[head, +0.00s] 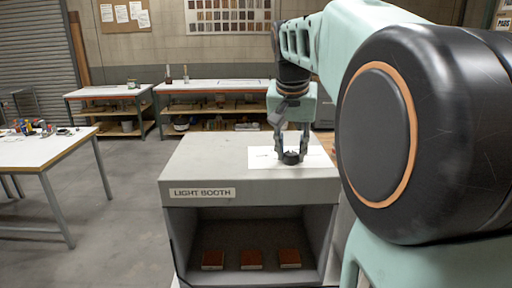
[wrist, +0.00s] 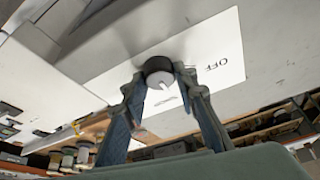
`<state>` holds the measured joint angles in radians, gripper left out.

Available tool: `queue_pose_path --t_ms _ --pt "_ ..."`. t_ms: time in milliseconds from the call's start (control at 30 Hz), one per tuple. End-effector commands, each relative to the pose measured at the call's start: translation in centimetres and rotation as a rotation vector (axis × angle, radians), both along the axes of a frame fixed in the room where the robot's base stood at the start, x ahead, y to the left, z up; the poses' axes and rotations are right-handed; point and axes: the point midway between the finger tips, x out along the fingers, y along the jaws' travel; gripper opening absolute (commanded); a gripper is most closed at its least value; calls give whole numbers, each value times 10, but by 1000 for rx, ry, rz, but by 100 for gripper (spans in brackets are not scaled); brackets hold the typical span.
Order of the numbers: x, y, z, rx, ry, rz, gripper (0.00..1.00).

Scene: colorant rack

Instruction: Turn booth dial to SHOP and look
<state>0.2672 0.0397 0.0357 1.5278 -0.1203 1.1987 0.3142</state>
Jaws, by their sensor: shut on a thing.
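The grey light booth (head: 235,184) stands in front of me, with a "LIGHT BOOTH" label on its front edge. A white plate (head: 262,157) lies on its top and carries the black dial (head: 291,158). In the wrist view the dial (wrist: 158,65) has a light face with a dark pointer line. "OFF" is printed on the plate (wrist: 216,40) to the right of the dial; another word below the dial is too small to read. My gripper (head: 290,151) comes down from above. Its fingers (wrist: 161,80) are shut on opposite sides of the dial.
Three reddish-brown samples (head: 250,260) sit on the floor of the booth's dim open chamber. A white-topped table (head: 40,148) stands at the left, and workbenches (head: 215,86) line the back wall. The floor between the left table and the booth is clear.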

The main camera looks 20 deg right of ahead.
Motion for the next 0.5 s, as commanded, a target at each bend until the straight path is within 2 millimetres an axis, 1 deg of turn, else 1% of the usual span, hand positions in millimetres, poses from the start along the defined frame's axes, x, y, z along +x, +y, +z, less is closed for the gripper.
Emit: queue_pose_path --t_ms 300,500 --pt "2 2 2 -1 0 -222 2" --pt "2 2 1 -1 -2 -314 2"
